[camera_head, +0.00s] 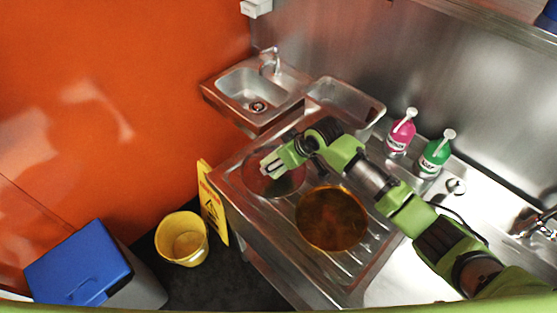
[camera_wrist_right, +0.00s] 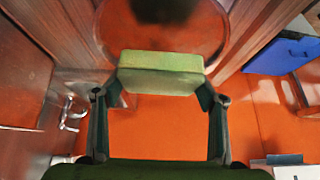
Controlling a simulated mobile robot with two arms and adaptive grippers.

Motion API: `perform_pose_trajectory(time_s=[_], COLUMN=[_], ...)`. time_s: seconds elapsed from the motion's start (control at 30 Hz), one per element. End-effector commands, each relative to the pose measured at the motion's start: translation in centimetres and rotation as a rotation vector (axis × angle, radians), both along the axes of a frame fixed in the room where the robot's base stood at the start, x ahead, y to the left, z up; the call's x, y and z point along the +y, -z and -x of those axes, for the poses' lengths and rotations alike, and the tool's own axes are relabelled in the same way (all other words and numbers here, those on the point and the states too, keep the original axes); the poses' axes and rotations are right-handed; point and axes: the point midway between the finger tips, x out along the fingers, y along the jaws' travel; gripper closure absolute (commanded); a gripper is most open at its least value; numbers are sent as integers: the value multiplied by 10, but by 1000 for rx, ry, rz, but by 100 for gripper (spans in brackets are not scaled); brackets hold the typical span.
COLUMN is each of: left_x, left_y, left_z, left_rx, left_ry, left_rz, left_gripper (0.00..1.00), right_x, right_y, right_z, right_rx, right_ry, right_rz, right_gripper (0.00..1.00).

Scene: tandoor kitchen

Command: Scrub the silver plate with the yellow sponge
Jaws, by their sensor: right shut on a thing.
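My right gripper (camera_head: 267,167) reaches in from the right in the head view, over the silver plate (camera_head: 288,183) at the left end of the steel drainboard. The plate is round and shiny and mirrors the orange wall. In the right wrist view my gripper is shut on the yellow sponge (camera_wrist_right: 160,73), which looks yellow-green and spans between both fingers. The plate (camera_wrist_right: 120,35) lies just beyond the sponge there; I cannot tell whether they touch. In the head view the sponge is hidden or too small to make out. My left gripper is not in view.
A round brown pan or plate (camera_head: 331,218) lies on the drainboard. Pink (camera_head: 400,135) and green (camera_head: 434,155) pump bottles stand behind the arm. A clear container (camera_head: 345,97) and hand sink (camera_head: 255,88) are at the back. A yellow bucket (camera_head: 182,239) stands on the floor.

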Motion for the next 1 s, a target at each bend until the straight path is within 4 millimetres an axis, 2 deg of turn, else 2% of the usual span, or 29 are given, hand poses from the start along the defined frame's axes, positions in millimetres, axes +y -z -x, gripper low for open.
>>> perform_pose_trajectory(time_s=[0.03,0.3,0.87,1.0], left_x=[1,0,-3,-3], left_y=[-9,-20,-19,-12], left_z=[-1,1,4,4], left_rx=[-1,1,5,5], left_ry=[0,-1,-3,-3], left_rz=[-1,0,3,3], left_gripper=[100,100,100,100], right_x=[0,-2,-2,-7], right_y=[-9,-27,-27,-29], right_z=[-1,-6,-6,-5], right_rx=[0,0,-1,-4], right_ry=[1,7,7,27], right_rz=[0,-1,-1,0], right_gripper=[52,52,52,52])
